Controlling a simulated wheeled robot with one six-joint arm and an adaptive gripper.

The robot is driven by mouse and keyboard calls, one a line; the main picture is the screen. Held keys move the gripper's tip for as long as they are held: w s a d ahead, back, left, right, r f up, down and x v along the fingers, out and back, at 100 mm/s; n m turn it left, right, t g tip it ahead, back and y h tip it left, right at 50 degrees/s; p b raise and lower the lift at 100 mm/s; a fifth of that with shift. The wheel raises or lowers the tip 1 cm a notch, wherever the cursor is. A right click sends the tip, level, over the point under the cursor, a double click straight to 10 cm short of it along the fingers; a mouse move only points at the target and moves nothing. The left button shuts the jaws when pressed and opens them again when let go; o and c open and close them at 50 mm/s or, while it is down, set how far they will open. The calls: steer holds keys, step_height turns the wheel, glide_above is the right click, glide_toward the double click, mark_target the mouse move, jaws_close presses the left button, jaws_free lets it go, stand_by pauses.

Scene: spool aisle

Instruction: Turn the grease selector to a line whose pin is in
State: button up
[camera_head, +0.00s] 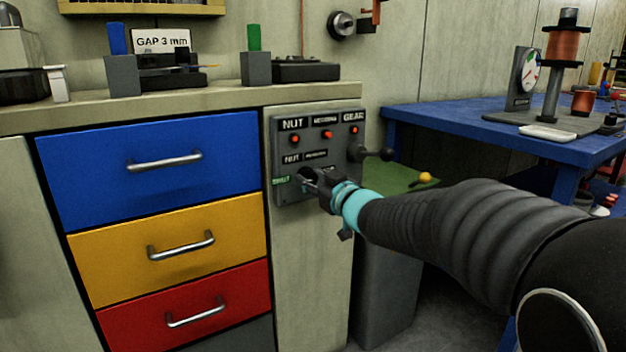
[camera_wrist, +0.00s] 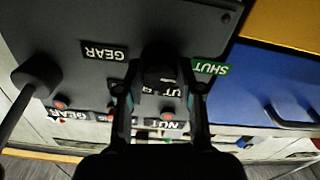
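The grey grease panel (camera_head: 283,160) is on the cabinet front, right of the drawers. Its top row reads NUT, a middle label too small to read, and GEAR, each with a red-orange dot below; whether a pin is in is unclear. The dark selector knob (camera_wrist: 160,58) is near the panel's lower part, with a green SHUT label (camera_wrist: 211,68) and a GEAR label (camera_wrist: 104,53) on either side in the wrist view. My gripper (camera_head: 314,184) is at the knob. Its fingers (camera_wrist: 162,82) are parted on both sides of it; contact is not clear.
A dark lever with a ball end (camera_head: 387,154) sticks out at the panel's right. Blue, yellow and red drawers (camera_head: 160,180) are at left. A green-topped box (camera_head: 400,180) with a yellow ball and a blue table (camera_head: 450,130) stand to the right.

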steer(key=shift+c, duration=1.1)
steer(key=shift+r+p, duration=0.1)
steer(key=shift+p, duration=0.35)
steer(key=m+p, duration=0.4)
steer(key=shift+r, duration=0.15)
steer(key=m+p, duration=0.4)
steer(key=shift+d, duration=0.1)
steer(key=shift+w+f+m+p, duration=0.15)
steer(key=shift+m+p, duration=0.4)
steer(key=shift+m, duration=0.35)
steer(key=shift+s+f+m+p, duration=0.1)
steer(key=shift+m+p, duration=0.4)
steer(key=shift+m, duration=0.4)
